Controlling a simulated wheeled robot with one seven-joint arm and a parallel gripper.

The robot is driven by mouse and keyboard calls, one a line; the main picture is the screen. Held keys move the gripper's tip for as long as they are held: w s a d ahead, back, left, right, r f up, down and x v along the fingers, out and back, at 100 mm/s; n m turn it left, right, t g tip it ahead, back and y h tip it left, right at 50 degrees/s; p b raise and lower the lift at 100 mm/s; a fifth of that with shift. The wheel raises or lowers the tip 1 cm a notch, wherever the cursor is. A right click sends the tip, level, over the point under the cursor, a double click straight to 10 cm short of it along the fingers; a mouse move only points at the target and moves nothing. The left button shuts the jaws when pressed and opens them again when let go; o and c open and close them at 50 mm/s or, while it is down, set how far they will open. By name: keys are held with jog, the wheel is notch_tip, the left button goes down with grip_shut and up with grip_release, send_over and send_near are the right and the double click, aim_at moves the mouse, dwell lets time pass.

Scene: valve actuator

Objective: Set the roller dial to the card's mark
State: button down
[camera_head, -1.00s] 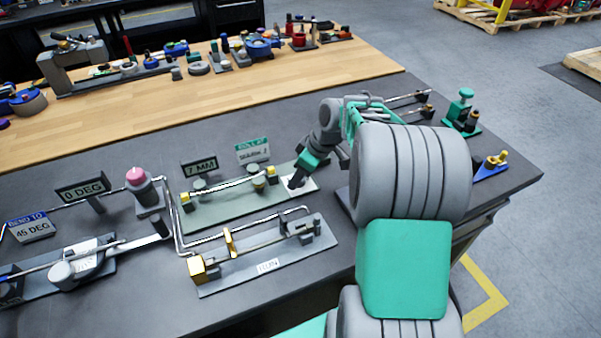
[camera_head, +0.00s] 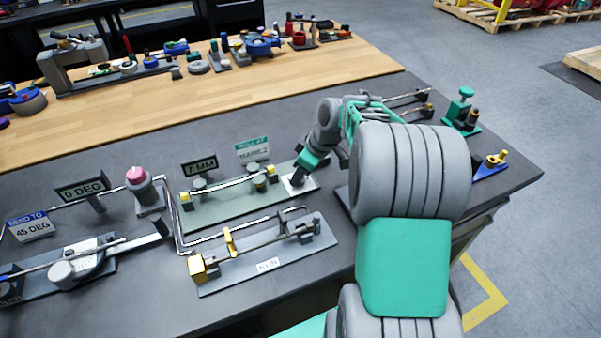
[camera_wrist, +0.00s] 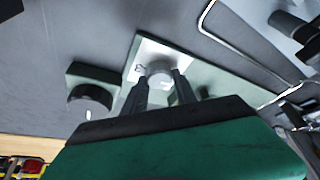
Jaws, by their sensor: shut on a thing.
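The roller dial (camera_wrist: 160,71) is a small grey knob on a white plate (camera_wrist: 178,52) at the right end of the green roller base (camera_head: 225,208). In the wrist view the fingers of my gripper (camera_wrist: 160,82) stand on either side of the knob and are shut on it. In the head view my gripper (camera_head: 298,180) points down at the white plate, and its dark fingers hide the dial. The card (camera_head: 252,150), with a green top band, stands behind the base; its lower line is too small to read surely. The dial's pointer cannot be read.
A display reading 7 MM (camera_head: 199,166) stands behind the base. A bender with a 0 DEG display (camera_head: 83,189) is at left, and another tube fixture (camera_head: 265,255) lies in front. A dark round knob (camera_wrist: 90,97) shows left of the dial in the wrist view.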

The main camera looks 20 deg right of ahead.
jog(key=shift+m+b, duration=0.3)
jog(key=shift+m, duration=0.1)
jog(key=m+h+b, duration=0.1)
jog(key=m, duration=0.1)
jog(key=m+t+h+b, duration=0.1)
jog(key=m, duration=0.1)
jog(key=shift+a+f+m, duration=0.1)
jog(key=shift+a+m, duration=0.05)
jog(key=shift+m, duration=0.15)
jog(key=m+h+b, duration=0.1)
jog(key=m, duration=0.3)
jog(key=shift+a+m+h+b, duration=0.1)
jog(key=shift+m+h+b, duration=0.2)
jog(key=shift+h+b, duration=0.1)
jog(key=m+h, duration=0.1)
jog(key=m, duration=0.1)
jog(key=m+b, duration=0.1)
jog(key=m, duration=0.2)
jog(key=shift+a+g+h, duration=0.1)
jog(key=shift+g+h, duration=0.3)
jog(key=m+g, duration=0.1)
jog(key=m, duration=0.2)
jog(key=m+h, duration=0.1)
jog(key=m, duration=0.1)
jog(key=shift+w+m+g, duration=0.1)
jog(key=shift+m+g, duration=0.3)
jog(key=c, duration=1)
grip_release()
